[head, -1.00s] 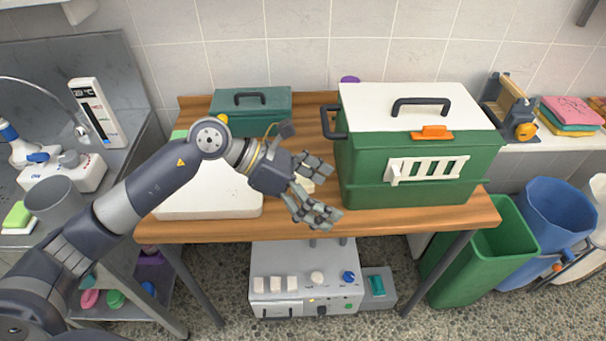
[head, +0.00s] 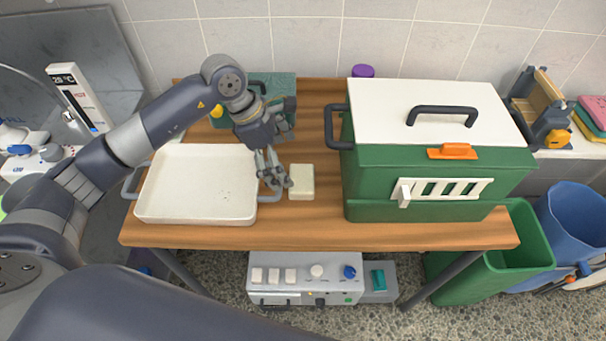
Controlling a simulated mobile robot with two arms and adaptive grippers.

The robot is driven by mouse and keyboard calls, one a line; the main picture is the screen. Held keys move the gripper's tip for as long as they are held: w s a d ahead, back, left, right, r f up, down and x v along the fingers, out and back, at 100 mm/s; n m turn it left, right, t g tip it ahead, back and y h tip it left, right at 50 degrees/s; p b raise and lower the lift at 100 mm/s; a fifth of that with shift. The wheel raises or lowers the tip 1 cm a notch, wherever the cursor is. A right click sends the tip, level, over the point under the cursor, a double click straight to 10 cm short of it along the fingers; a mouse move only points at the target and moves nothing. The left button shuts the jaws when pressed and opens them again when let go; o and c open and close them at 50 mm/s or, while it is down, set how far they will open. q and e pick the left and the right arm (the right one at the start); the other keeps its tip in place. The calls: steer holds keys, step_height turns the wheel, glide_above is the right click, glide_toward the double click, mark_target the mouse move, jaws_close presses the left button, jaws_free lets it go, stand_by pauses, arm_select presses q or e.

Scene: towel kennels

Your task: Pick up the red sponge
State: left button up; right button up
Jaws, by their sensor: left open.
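I see no red sponge in the head view. A small cream block (head: 302,182) lies flat on the wooden table (head: 330,232), between the white tray and the green kennel. My left gripper (head: 275,186) points down just left of the block, close to the tray's right handle. It is open, and nothing shows between its fingers. I cannot tell whether a finger touches the block. My right gripper is not in view.
An empty white tray (head: 200,190) stands left on the table. A large green kennel (head: 430,170) with a white lid fills the right. A teal box (head: 283,86) and a purple lid (head: 363,71) are at the back. Bare wood lies in front of the kennel.

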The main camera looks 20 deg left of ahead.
mark_target(300, 177)
arm_select(q)
steer(key=shift+x, duration=0.95)
steer(key=shift+d+f+p, duration=0.2)
steer(key=shift+d+p, duration=0.05)
steer(key=shift+p, duration=0.05)
steer(key=x, duration=0.1)
steer(key=p+x, duration=0.1)
steer(key=x, duration=0.1)
steer(key=p+x, duration=0.1)
steer(key=shift+w+d, duration=0.25)
steer(key=shift+w, duration=0.1)
steer(key=shift+f, duration=0.3)
steer(key=shift+w+f, duration=0.1)
steer(key=shift+f, duration=0.05)
steer(key=shift+c, duration=0.6)
steer(key=c, duration=0.6)
steer(key=shift+c, duration=1.1)
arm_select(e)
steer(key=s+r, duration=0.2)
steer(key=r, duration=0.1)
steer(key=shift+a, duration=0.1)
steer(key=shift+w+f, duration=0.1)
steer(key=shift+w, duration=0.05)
